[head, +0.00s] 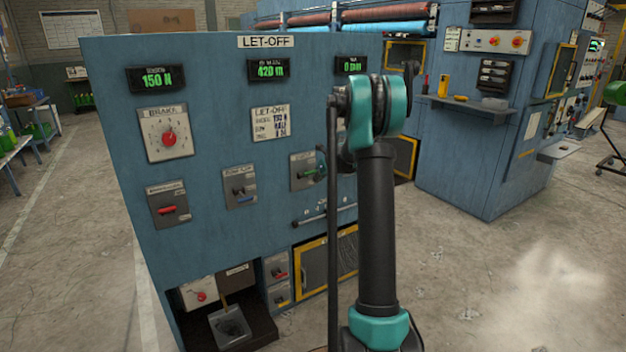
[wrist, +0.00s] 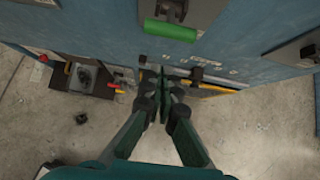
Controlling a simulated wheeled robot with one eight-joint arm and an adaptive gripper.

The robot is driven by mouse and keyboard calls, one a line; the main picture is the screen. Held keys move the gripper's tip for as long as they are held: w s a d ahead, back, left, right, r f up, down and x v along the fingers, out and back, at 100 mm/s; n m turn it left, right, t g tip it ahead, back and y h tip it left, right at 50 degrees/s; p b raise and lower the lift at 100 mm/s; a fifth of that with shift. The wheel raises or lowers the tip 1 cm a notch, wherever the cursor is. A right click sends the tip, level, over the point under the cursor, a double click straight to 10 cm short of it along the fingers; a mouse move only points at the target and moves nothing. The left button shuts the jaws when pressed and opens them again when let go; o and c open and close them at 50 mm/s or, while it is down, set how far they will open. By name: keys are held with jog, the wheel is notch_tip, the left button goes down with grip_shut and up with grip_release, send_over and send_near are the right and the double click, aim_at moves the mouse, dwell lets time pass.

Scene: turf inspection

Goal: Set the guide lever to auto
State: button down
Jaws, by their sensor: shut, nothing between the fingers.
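Three plate-mounted levers sit in a row on the blue LET-OFF cabinet (head: 215,75) in the head view: a red-handled one (head: 168,209), a blue-handled one (head: 239,192) and a green-handled one (head: 308,174), partly behind my arm. Their small labels are too blurred to read, so I cannot tell which is the guide lever. The green handle (wrist: 170,30) also shows large at the top of the wrist view. My gripper (wrist: 164,75) is shut and empty, a little below that handle in the picture and apart from it.
A horizontal bar with small marks (head: 322,216) lies below the green-handled lever. A red brake knob (head: 169,139) is at upper left. Concrete floor (head: 480,270) lies clear at right.

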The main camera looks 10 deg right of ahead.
notch_tip(320, 180, up, 7)
jog(key=s+d, duration=0.1)
jog(key=s, duration=0.1)
jog(key=shift+s, duration=0.4)
jog(key=shift+d, duration=0.1)
jog(key=s+a+f+n+g, duration=0.1)
jog(key=s+a+n, duration=0.2)
jog(key=s+n, duration=0.35)
jog(key=s+a+f+n+h, duration=0.1)
jog(key=s+a+n, duration=0.25)
jog(key=s, duration=0.55)
jog(key=s+a+f+n+g, duration=0.1)
jog(key=s+a+f+n, duration=0.15)
jog(key=s+n, duration=0.35)
jog(key=s+a+f+n+g+h, duration=0.1)
jog(key=s+f+n, duration=0.3)
jog(key=s+n, duration=0.4)
jog(key=s+a+f+n, duration=0.1)
jog(key=s+f+n, duration=0.4)
jog(key=s, duration=1.4)
jog(key=n, duration=0.3)
jog(key=shift+s+f+g+h, duration=0.15)
jog(key=shift+f+g+h, duration=0.05)
jog(key=shift+g+h, duration=0.2)
